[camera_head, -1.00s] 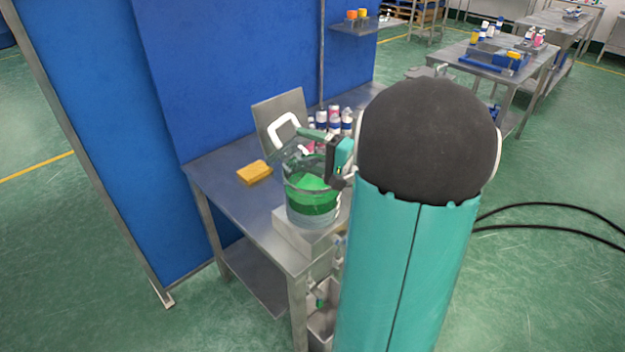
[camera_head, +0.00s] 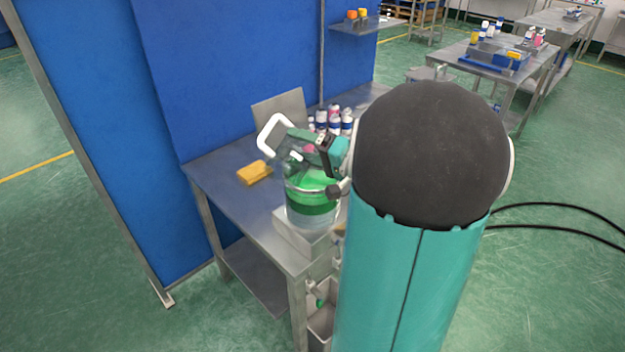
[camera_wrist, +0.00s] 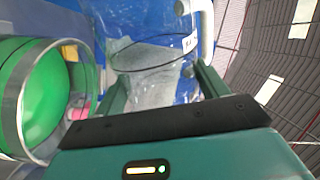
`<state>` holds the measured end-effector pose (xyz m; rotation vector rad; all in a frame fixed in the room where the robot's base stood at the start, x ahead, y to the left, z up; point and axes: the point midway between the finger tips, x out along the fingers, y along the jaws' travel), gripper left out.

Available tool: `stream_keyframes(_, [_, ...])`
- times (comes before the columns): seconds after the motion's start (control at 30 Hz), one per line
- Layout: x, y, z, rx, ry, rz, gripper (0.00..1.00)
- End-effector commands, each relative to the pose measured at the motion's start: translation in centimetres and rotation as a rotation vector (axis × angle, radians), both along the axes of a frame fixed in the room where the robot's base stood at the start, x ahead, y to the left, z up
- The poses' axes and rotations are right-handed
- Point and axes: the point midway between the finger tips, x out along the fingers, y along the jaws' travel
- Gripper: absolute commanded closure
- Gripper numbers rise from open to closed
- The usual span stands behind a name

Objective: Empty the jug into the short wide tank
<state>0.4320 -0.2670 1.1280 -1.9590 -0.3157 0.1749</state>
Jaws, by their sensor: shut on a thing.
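The clear jug (camera_head: 294,145) with a white handle (camera_head: 272,137) is tipped steeply above the short wide tank (camera_head: 311,212). My gripper (camera_head: 326,160) is shut on the jug, from its right side in the head view. The tank is clear, with a metal rim and bright green liquid inside. In the wrist view the jug (camera_wrist: 150,72) lies between my two fingers (camera_wrist: 162,88), and its wall looks clear, with no green seen in it. The tank (camera_wrist: 12,90) shows at the left there, its open mouth close to the jug. Whether liquid is flowing cannot be told.
The tank stands on a pale block (camera_head: 290,232) at the near corner of the steel table (camera_head: 225,172). A yellow sponge (camera_head: 254,172) lies left of it. Several bottles (camera_head: 334,122) and an upright grey panel (camera_head: 280,110) stand behind. A blue partition (camera_head: 235,75) closes off the back.

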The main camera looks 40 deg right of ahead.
Motion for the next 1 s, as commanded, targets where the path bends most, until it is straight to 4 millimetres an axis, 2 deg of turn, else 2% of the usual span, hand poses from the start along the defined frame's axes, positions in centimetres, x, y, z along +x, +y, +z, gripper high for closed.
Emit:
stream_keyframes(0.2, [-0.2,0.5,1.3,-0.196,-0.058,0.0,0.76])
stream_keyframes(0.47, [-0.2,0.5,1.3,-0.21,-0.063,0.0,0.76])
stream_keyframes(0.8, [-0.3,0.8,3.3,-0.483,-0.144,0.0,0.76])
stream_keyframes(1.0, [-0.3,0.8,3.3,-0.493,-0.147,0.0,0.76])
